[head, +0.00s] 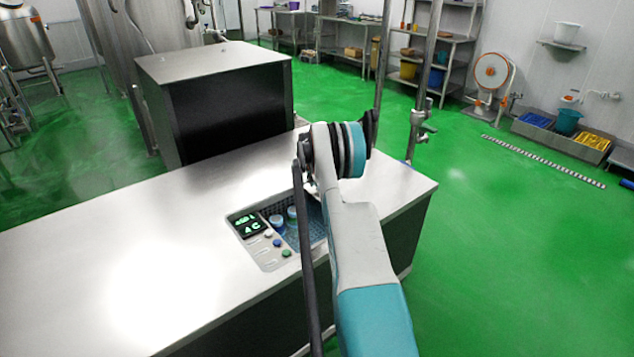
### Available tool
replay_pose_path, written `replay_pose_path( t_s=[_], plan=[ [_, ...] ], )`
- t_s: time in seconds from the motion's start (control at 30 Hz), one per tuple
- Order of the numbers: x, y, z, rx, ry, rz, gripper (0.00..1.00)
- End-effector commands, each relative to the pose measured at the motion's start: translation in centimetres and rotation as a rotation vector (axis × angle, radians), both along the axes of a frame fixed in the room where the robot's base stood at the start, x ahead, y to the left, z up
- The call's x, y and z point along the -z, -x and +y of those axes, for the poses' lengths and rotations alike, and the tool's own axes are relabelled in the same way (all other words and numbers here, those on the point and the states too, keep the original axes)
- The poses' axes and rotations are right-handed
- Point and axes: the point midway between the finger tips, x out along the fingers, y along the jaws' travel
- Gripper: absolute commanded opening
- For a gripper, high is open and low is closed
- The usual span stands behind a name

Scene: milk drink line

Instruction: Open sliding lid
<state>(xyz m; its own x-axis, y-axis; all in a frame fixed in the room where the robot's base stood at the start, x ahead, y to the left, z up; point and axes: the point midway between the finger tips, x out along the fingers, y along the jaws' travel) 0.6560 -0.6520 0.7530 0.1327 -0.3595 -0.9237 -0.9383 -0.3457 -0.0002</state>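A recessed chilled compartment (318,229) is set into the top of the steel counter (150,235). I see down into its blue-grey inside, where small containers with blue and white tops (277,221) stand. I cannot make out a separate sliding lid; it may be clear or hidden behind my arm. A control panel (267,256) with a green-lit display (248,226) reading about 4C and small buttons lies along the compartment's left and front side. My white and teal arm crosses the compartment's right part and hides it. My gripper does not show.
A dark box with a steel top (215,70) stands behind the counter. The counter's left part is bare. A steel post with a valve (420,125) rises behind the right end. Green floor (510,240) is clear on the right. Shelves and bins line the back wall.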

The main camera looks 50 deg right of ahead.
Motion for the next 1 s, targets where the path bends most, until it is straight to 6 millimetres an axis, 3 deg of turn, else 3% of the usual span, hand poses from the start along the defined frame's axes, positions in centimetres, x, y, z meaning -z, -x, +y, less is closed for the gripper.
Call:
replay_pose_path(
  t_s=[0.17, 0.2, 0.27, 0.67, 0.87, 1.0],
  plan=[
    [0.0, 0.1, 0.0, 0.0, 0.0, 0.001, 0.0],
    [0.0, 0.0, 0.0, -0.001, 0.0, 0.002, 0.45],
    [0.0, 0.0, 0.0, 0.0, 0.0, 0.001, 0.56],
    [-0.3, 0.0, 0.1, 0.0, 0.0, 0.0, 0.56],
    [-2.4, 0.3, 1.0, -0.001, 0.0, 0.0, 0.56],
    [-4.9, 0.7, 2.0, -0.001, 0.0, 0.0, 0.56]
  ],
)
